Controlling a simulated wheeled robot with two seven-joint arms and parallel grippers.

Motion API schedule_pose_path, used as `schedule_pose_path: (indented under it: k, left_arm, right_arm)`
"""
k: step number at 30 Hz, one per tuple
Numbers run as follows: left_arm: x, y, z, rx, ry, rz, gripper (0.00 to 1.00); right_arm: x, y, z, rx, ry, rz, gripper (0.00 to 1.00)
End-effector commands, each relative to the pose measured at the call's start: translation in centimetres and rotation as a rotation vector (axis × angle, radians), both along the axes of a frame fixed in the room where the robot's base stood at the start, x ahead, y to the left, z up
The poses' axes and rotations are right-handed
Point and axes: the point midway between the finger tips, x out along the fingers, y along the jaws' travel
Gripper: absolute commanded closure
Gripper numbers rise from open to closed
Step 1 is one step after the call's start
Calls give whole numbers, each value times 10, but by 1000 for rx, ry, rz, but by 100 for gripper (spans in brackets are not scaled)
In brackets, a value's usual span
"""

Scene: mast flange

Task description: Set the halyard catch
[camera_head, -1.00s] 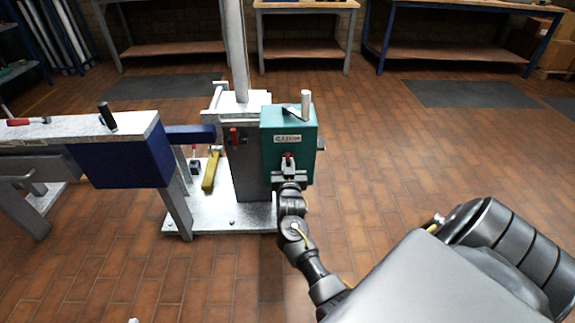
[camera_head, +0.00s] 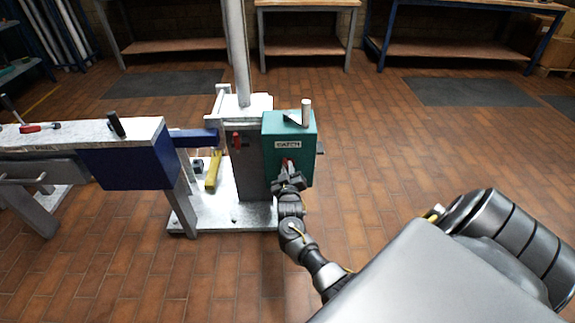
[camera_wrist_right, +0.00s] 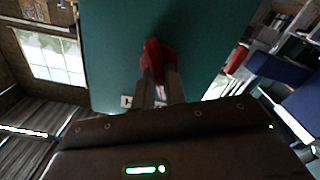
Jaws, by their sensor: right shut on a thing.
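The halyard catch is a teal box (camera_head: 300,140) with a "CATCH" label, fixed to the grey post by the mast (camera_head: 235,50). A red handle (camera_head: 287,163) sits low on its front face. My right gripper (camera_head: 287,178) is at that face, shut on the red handle. In the right wrist view the red handle (camera_wrist_right: 153,58) stands between the fingers (camera_wrist_right: 158,85) of the gripper, against the teal box (camera_wrist_right: 110,50). The gripper looks tilted in the head view. My left gripper is not in view.
A smaller red lever (camera_head: 236,140) is on the grey post left of the box. A blue-ended bench (camera_head: 130,172) stands at the left. A yellow tool (camera_head: 213,170) is on the pale base plate (camera_head: 245,213). The floor at right is open.

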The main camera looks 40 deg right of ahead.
Motion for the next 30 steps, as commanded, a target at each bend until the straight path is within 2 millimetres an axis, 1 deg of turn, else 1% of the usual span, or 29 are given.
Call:
schedule_pose_path:
  k: [1, 6, 15, 21, 30]
  left_arm:
    - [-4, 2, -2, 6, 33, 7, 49]
    - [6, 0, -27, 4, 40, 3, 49]
    - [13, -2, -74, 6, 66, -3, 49]
    - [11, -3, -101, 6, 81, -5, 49]
    - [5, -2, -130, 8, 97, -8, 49]
  right_arm:
    - [2, 2, 4, -23, 17, 6, 100]
    - [2, 2, 3, -116, 87, 6, 100]
    - [3, 4, 3, -325, 245, 6, 100]
    - [4, 4, 1, -477, 359, 6, 100]
    - [4, 5, -2, -684, 515, 6, 100]
